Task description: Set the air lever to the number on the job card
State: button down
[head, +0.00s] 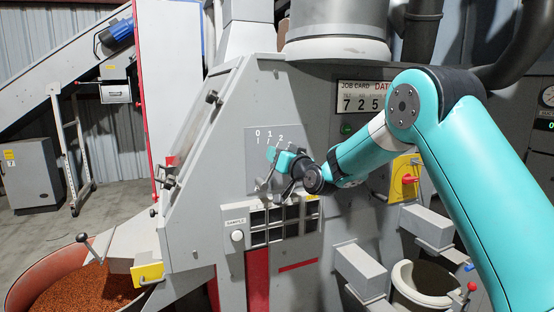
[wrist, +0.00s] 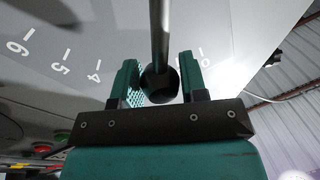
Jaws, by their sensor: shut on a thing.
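The job card (head: 368,97) on the machine's panel in the head view shows 7, 2 and 5 in a row; the small headings above them are hard to read. The air lever's dark rod (wrist: 160,25) and round knob (wrist: 159,84) show in the wrist view. My gripper (wrist: 160,68) is shut on the knob, one teal finger on each side. The lever stands between the printed 4 and 0; the marks between are partly hidden.
Below my gripper is a panel of dark windows (head: 259,237) with a white round knob (head: 237,236). A yellow plate with a red switch (head: 408,179) is right of my forearm. A bin of orange granules (head: 75,290) stands at lower left.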

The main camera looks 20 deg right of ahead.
jog(key=c, duration=0.7)
grip_release()
jog(key=b+v, duration=0.7)
jog(key=v, duration=1)
jog(key=shift+s+r, duration=0.1)
jog(key=shift+s, duration=0.15)
